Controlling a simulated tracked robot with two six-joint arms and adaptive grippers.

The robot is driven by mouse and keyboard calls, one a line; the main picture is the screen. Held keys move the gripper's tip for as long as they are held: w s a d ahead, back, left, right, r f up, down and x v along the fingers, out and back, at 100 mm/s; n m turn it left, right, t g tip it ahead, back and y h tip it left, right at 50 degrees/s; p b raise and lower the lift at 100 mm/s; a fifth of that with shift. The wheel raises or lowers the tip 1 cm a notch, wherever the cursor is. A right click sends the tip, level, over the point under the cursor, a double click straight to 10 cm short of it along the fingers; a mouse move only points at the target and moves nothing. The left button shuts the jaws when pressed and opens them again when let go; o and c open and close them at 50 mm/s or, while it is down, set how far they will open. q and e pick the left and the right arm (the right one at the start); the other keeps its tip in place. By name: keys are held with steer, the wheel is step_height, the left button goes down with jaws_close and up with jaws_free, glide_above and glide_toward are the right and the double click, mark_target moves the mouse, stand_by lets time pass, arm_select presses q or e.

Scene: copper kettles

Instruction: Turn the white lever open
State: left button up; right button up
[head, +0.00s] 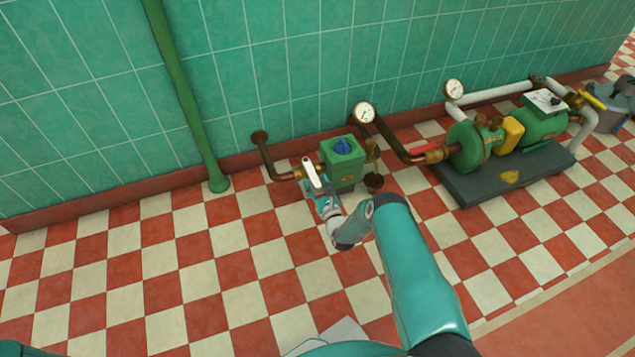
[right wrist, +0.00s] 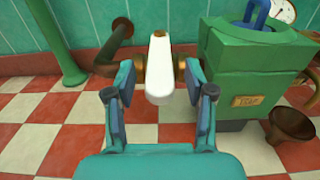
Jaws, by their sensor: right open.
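The white lever (head: 311,175) sits on a brass valve in the pipe left of the green box, in the head view. In the right wrist view the lever (right wrist: 160,65) points toward me, its rounded near end between my fingers. My right gripper (head: 325,204) is open at the lever's near end. In its wrist view the right gripper (right wrist: 161,88) has one finger on each side of the lever, with a narrow gap showing at each side. The fingertips partly cover the brass fittings. My left gripper is not in view.
The green box (head: 343,163) with a blue knob stands just right of the lever. A brown funnel (right wrist: 292,121) is beyond it. A green pump (head: 480,145) on a dark base and a red handle (head: 424,149) are further right. Checkered floor at left is clear.

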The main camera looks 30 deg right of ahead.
steer(key=shift+x, duration=1)
steer(key=shift+s, duration=0.1)
jaws_close()
steer(key=shift+s+d, duration=0.1)
steer(key=shift+d, duration=0.55)
steer(key=shift+a+m+h, duration=0.3)
steer(key=shift+a+h, duration=0.2)
steer(key=shift+a, duration=0.1)
